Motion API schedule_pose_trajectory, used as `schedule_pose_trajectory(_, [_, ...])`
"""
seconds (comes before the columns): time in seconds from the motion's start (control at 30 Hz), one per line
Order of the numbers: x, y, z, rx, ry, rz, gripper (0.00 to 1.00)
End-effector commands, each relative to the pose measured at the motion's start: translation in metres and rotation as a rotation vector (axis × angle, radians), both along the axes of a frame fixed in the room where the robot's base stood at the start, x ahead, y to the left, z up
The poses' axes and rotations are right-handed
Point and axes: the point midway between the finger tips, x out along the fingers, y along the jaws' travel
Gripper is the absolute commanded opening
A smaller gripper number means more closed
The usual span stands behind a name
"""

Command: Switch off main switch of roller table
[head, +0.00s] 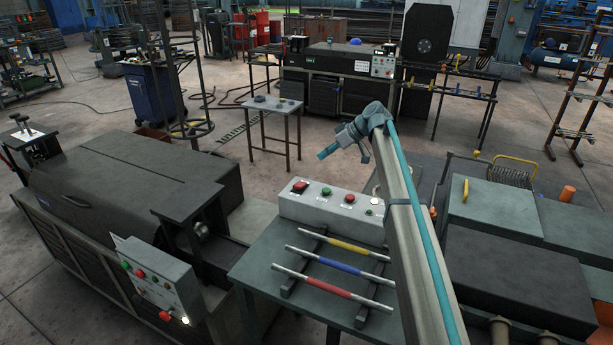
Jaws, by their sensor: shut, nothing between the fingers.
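I cannot tell for sure which control is the main switch of the roller table. A grey control box (152,280) on the left machine's front carries a red button, a green button, a red knob (165,316) and a glowing lamp (185,321). A pale control panel (331,212) stands on the middle table, with a large red control (300,186), green buttons and a smaller red one. My gripper (324,154) is small in view at the end of my raised arm, above and behind the pale panel. It is shut, empty and apart from both boxes.
Yellow, blue and red striped bars (329,267) lie across dark supports on the middle table (262,270). The left machine (120,180) flanks it. A small table (272,106) and another machine (340,80) stand behind, with open floor between. Dark cabinets (510,270) stand right.

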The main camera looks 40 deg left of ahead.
Motion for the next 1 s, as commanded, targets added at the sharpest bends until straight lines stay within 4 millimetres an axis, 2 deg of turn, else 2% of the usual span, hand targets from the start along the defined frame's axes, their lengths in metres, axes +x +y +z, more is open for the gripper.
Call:
schedule_pose_trajectory(0.27, [-0.008, 0.015, -0.015, -0.001, 0.001, 0.001, 0.0])
schedule_pose_trajectory(0.67, [-0.032, 0.065, -0.066, -0.002, 0.001, 0.0, 0.0])
schedule_pose_trajectory(0.83, [-0.038, 0.063, -0.089, -0.002, 0.001, 0.0, 0.0])
schedule_pose_trajectory(1.0, [-0.041, 0.063, -0.102, 0.0, 0.001, -0.001, 0.0])
